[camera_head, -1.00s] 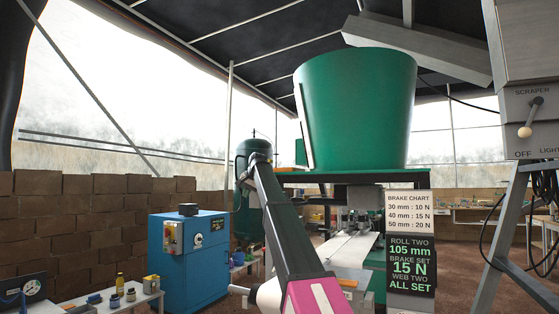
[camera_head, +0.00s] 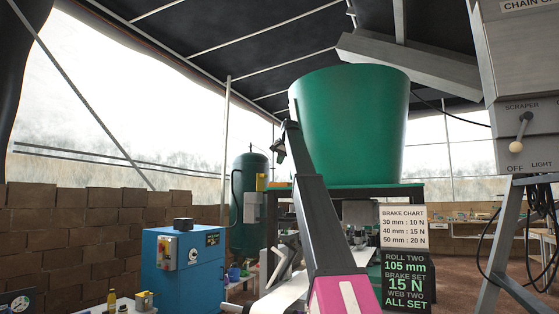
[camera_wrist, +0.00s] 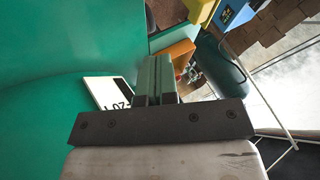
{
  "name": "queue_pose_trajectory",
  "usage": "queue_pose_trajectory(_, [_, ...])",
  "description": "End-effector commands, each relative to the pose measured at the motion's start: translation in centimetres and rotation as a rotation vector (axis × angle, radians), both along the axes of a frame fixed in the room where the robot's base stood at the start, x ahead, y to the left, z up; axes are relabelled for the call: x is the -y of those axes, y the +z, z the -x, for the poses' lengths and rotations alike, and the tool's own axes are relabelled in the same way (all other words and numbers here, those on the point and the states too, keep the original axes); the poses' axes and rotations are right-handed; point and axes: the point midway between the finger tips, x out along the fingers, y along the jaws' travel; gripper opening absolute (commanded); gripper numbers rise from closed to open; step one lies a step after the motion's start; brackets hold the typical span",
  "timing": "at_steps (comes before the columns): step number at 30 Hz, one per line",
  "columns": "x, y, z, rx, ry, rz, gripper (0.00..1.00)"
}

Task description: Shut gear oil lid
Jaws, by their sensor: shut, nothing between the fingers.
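I cannot make out a gear oil lid in either view. My gripper (camera_wrist: 155,62) shows in the wrist view with its two fingers together and nothing between them. In the head view my gripper (camera_head: 279,152) is small and dark at the raised end of my arm, in front of the left side of the green hopper (camera_head: 348,125). The hopper's green surface (camera_wrist: 60,55) fills the left of the wrist view. A white card with black print (camera_wrist: 105,91) lies just left of the fingers.
An orange-brown panel (camera_wrist: 178,55) is beyond the fingers. A dark green tank (camera_head: 251,205) and a blue cabinet (camera_head: 183,268) stand left of the hopper. A grey scraper switch box (camera_head: 527,130) is at far right.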

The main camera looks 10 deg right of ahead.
Motion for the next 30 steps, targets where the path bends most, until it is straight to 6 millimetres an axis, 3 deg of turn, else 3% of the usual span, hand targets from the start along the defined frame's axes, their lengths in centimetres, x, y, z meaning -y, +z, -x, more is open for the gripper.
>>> queue_pose_trajectory(12, [-1.3, -6.2, -4.5, -0.001, 0.0, 0.0, 0.0])
queue_pose_trajectory(19, [-4.0, -5.7, -6.4, 0.0, 0.0, 0.0, 0.0])
queue_pose_trajectory(30, [-4.5, -5.7, -6.6, 0.0, 0.0, 0.0, 0.0])
